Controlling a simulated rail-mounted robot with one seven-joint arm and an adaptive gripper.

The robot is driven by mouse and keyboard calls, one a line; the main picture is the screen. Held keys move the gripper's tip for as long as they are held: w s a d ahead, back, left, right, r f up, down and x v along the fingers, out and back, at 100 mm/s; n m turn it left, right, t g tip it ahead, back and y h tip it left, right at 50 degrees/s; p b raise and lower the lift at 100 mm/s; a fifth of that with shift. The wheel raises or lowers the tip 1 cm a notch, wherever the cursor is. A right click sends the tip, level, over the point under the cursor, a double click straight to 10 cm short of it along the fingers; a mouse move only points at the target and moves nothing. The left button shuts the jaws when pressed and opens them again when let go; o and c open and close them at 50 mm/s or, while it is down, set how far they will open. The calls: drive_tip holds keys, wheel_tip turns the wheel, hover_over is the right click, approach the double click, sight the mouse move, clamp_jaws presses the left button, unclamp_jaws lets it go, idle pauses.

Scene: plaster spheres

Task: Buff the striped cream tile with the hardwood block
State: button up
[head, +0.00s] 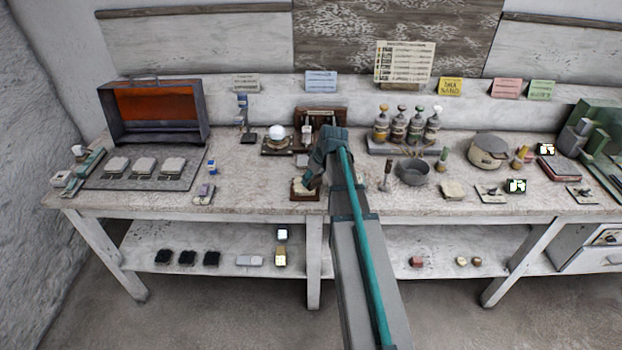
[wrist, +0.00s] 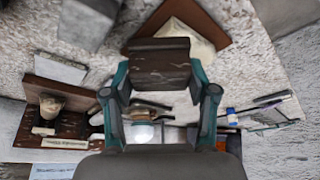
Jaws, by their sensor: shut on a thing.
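My gripper (wrist: 160,82) is shut on the dark brown hardwood block (wrist: 162,62), held between its two teal fingers in the wrist view. In the head view my gripper (head: 312,178) is low over the middle of the bench. The cream tile (wrist: 206,34) lies on a brown wooden tray (wrist: 176,10), partly hidden behind the block. The tile also shows in the head view (head: 299,186), left of the gripper. Its stripes are too small to make out. I cannot tell whether the block touches the tile.
A white sphere on a stand (head: 277,132) is behind the gripper. Several bottles (head: 397,128) stand in a rack to the right, with a grey bowl (head: 412,172) in front. A grey mat (head: 112,178) with pale blocks lies left. Some bench surface left of the tile is clear.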

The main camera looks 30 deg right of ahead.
drive_tip(key=shift+s+a, duration=0.25)
drive_tip(key=shift+a, duration=0.6)
drive_tip(key=shift+s+a, duration=0.2)
drive_tip(key=shift+a, duration=0.65)
idle(1.0)
drive_tip(key=shift+w+d+r+p, duration=0.25)
drive_tip(key=shift+d+r+p, duration=0.1)
drive_tip(key=shift+d+r, duration=0.5)
drive_tip(key=shift+f, duration=0.1)
drive_tip(key=shift+w+d+f, duration=0.1)
drive_tip(key=shift+w+d, duration=0.25)
drive_tip(key=shift+w, duration=0.4)
drive_tip(key=shift+w+d+f, duration=0.1)
drive_tip(key=shift+w+d, duration=0.25)
drive_tip(key=shift+w, duration=0.35)
drive_tip(key=shift+f+b, duration=0.5)
drive_tip(key=shift+f, duration=0.05)
